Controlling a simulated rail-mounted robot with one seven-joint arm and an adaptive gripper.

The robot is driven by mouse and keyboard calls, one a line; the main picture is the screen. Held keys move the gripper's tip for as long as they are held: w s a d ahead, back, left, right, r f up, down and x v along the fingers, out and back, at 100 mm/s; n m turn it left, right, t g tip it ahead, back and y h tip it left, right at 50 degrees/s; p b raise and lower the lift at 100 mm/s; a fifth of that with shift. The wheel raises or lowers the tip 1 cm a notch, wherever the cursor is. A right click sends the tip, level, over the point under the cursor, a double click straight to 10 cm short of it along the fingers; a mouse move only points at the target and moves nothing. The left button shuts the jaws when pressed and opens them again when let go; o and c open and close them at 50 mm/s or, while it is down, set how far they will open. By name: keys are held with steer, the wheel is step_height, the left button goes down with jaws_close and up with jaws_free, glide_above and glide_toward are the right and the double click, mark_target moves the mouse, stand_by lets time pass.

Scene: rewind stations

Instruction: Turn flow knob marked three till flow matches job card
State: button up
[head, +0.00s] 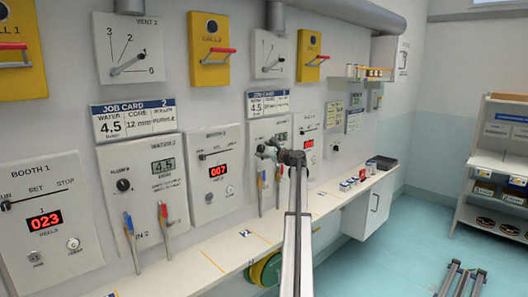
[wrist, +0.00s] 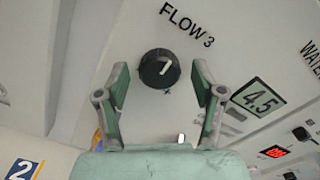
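The black flow knob (wrist: 158,68) sits under the label "FLOW 3" in the wrist view, its white pointer line tilted up and right. A display (wrist: 257,98) beside it reads 4.5. My gripper (wrist: 160,76) is open, with one green-padded finger on each side of the knob in the picture and a visible gap to both. I cannot tell how far the fingertips are from the panel. In the head view my gripper (head: 266,150) is at the third panel and hides its knob. The job card (head: 268,103) above that panel appears to read water 4.5.
Red and blue handled levers (head: 262,190) hang below the third panel. Another job card (head: 133,119) and display (head: 163,166), both reading 4.5, belong to the station at left. Small items (head: 350,184) stand on the ledge at right. The floor at right is mostly open.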

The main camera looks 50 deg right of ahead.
steer(key=shift+s, duration=0.1)
steer(key=s+a, duration=0.2)
steer(key=s, duration=0.9)
steer(key=shift+s, duration=0.4)
steer(key=shift+w, duration=0.1)
